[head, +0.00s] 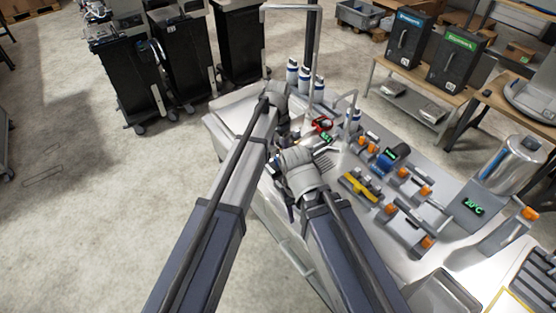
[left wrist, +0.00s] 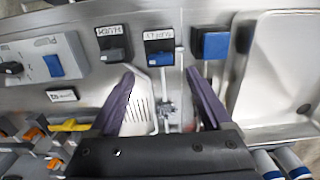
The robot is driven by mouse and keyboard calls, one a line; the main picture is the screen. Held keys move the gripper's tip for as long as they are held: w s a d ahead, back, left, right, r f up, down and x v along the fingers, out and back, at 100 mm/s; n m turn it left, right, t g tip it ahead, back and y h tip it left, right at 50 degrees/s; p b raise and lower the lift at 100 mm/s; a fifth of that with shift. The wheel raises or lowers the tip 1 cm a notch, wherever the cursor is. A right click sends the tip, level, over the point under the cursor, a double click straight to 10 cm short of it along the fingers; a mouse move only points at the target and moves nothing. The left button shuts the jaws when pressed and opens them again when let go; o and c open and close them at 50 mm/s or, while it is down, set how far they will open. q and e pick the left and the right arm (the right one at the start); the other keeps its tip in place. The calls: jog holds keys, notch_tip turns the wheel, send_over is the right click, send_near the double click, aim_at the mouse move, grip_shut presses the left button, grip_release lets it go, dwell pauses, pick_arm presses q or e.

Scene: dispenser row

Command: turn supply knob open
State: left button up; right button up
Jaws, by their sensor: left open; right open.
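In the left wrist view a black knob (left wrist: 114,46) and a blue knob (left wrist: 159,52) sit side by side on a metal panel, each under a small label. A third, blue block-like control (left wrist: 212,46) is to their right. The labels are too small to read surely, so I cannot tell which is the supply knob. My left gripper (left wrist: 160,74) is open and empty, its fingers spread below the blue knob and apart from it. In the head view my left gripper (head: 284,128) is mostly hidden by its arm. My right gripper (head: 281,184) is nearer, over the bench's left edge.
The bench (head: 228,115) carries orange-knobbed fittings (head: 425,190), a yellow-handled valve (head: 360,187), a red ring-shaped part (head: 322,124) and several white-and-blue bottles (head: 292,70). A metal basin (left wrist: 280,75) is at right in the wrist view. Floor left of the bench is clear.

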aim_at(278, 159)
pick_arm(q)
notch_tip(278, 159, down, 7)
jog(key=b, duration=0.5)
jog(key=shift+r+b, duration=0.2)
jog(key=shift+b, duration=0.15)
jog(key=shift+r, duration=0.1)
grip_shut()
